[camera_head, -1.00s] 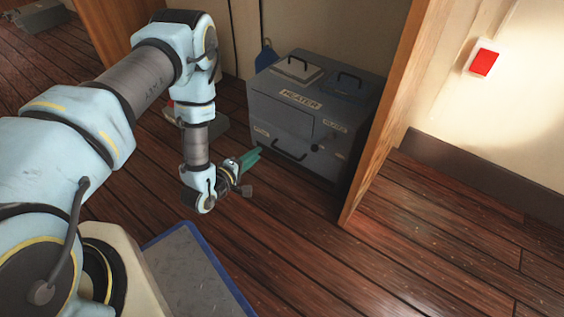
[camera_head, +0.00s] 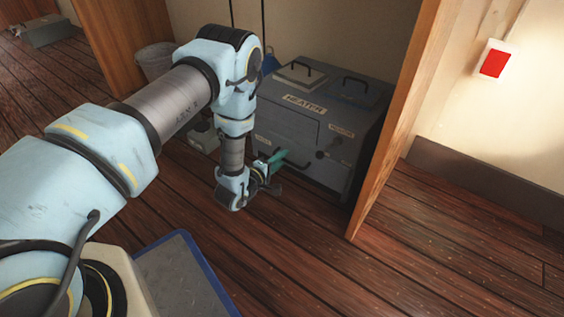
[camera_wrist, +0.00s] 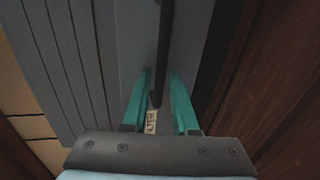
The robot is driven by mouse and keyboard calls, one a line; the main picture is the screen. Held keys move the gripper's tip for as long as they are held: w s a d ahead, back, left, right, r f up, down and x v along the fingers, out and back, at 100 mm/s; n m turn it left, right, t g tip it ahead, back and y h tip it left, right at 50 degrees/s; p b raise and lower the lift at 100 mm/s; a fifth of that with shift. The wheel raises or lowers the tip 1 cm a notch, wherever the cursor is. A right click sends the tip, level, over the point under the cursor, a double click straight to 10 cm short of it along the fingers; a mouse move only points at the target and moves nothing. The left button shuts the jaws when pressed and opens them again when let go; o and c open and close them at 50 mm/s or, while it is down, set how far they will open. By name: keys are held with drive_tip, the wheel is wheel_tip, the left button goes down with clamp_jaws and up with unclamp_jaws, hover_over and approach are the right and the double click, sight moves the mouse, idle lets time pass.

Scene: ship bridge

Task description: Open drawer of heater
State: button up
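The heater (camera_head: 345,104) is a grey metal box with a "HEATER" label and two black handles on top. Its lower front drawer (camera_head: 322,178) appears closed. My gripper (camera_head: 281,158) is at the left part of the drawer front, with teal fingers pointing at it. In the wrist view, my gripper (camera_wrist: 160,100) is open. A dark bar handle (camera_wrist: 166,40) runs from the top edge to between the two fingers, with a gap on both sides. Whether the fingers reach fully around the handle is unclear. Part of the drawer handle is hidden by my gripper in the head view.
A wooden panel edge (camera_head: 395,120) stands close to the heater's right side. A bin (camera_head: 155,60) is at the back left. A small grey object (camera_head: 202,137) lies on the floor behind my arm. The wooden floor in front of the heater is clear.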

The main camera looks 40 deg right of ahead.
drive_tip(key=shift+d, duration=0.1)
drive_tip(key=shift+c, duration=0.4)
clamp_jaws()
idle(1.0)
